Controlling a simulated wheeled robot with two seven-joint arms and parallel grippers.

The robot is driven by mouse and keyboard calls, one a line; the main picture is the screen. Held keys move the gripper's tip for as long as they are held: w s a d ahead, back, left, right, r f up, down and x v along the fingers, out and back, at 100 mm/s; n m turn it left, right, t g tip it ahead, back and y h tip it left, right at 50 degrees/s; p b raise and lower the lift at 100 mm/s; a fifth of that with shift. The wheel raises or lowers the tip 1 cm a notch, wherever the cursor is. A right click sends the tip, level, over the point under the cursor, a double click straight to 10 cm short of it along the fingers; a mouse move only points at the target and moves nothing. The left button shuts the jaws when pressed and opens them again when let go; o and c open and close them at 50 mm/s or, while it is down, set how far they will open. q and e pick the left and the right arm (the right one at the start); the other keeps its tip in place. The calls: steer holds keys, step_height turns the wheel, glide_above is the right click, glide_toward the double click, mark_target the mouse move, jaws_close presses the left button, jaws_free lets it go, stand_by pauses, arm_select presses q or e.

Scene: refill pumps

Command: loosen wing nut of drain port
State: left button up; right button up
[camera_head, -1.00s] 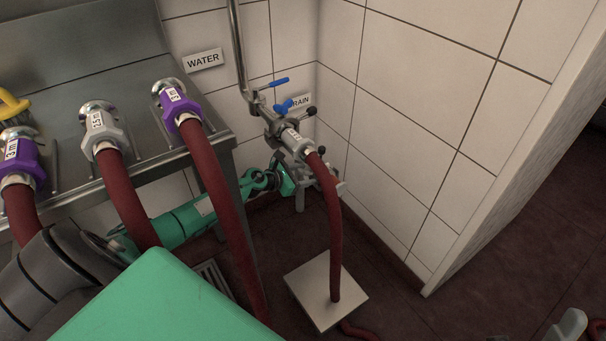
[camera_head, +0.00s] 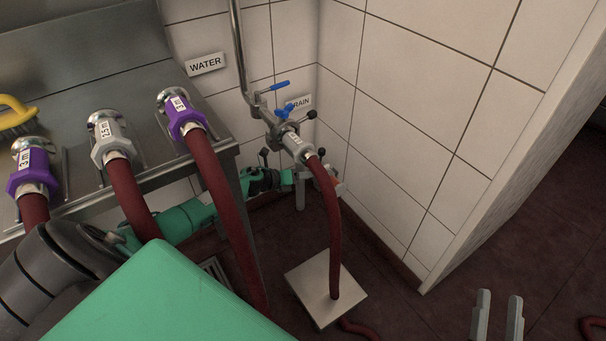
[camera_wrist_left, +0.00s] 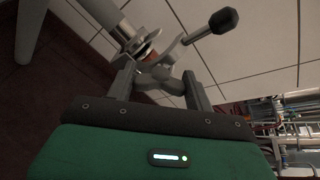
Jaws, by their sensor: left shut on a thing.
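The drain port (camera_head: 326,183) is a grey metal fitting low in the wall corner, beside a short upright post, partly hidden by a hose. My left gripper (camera_head: 302,177) reaches it from the left, behind the hoses.
A dark red hose (camera_head: 334,230) hangs from the blue-handled valve (camera_head: 283,109) in front of the port, above a pale floor plate (camera_head: 312,285). Several hoses with purple or grey collars hang off the steel counter (camera_head: 140,70) at left.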

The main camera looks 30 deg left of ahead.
arm_select(q)
steer(key=n+p, duration=0.1)
steer(key=n, duration=0.5)
steer(key=shift+a+h, duration=0.1)
steer(key=shift+h, duration=0.2)
steer(key=shift+f+n+t+p, duration=0.1)
steer(key=shift+n+t+p, duration=0.35)
steer(key=shift+n, duration=1.15)
arm_select(e)
step_height(320, 180, down, 10)
steer(key=s+a+g, duration=0.2)
steer(key=g, duration=0.4)
steer(key=shift+a+r, duration=0.15)
steer(key=shift+a, duration=0.2)
steer(key=shift+s, duration=0.1)
arm_select(q)
steer(key=o, duration=1)
